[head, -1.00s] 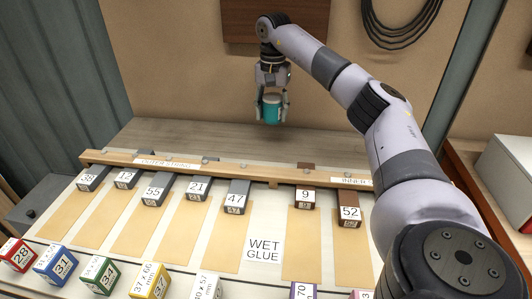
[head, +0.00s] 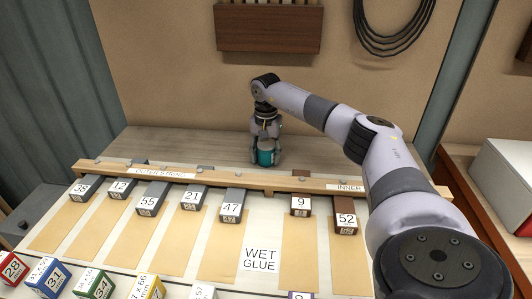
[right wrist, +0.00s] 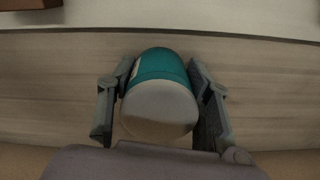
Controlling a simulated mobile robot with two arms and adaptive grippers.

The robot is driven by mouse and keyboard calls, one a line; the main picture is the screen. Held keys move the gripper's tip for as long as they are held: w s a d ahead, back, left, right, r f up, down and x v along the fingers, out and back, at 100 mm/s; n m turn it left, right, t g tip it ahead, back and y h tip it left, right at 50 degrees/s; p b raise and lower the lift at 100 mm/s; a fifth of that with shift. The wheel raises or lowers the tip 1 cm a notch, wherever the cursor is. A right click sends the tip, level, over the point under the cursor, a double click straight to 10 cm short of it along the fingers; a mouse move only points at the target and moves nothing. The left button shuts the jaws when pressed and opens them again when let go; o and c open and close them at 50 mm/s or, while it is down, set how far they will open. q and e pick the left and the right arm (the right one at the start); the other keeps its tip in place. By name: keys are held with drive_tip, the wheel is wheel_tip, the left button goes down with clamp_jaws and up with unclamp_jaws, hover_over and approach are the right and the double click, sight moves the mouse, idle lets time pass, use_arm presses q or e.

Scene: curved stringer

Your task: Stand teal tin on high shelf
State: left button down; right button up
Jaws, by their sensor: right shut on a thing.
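The teal tin (head: 265,157) is upright between the fingers of my right gripper (head: 266,152), behind the long wooden rail. My right gripper is shut on it. In the right wrist view the tin (right wrist: 160,68) shows its teal side and pale grey end, with a finger of the right gripper (right wrist: 161,110) on each side. A bare wooden ledge (head: 190,145) runs along the back, and the tin is at or just over it; I cannot tell whether it touches. My left gripper is not in view.
The wooden rail (head: 225,180) crosses in front of the tin, with grey and brown numbered blocks along it. A "WET GLUE" sign (head: 261,259) lies on the bench. A dark wooden rack (head: 268,30) and coiled cable hang on the back wall. The ledge left of the tin is clear.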

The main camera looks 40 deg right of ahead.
drive_tip(key=shift+f, duration=0.1)
drive_tip(key=o, duration=1.2)
drive_tip(key=shift+o, duration=0.2)
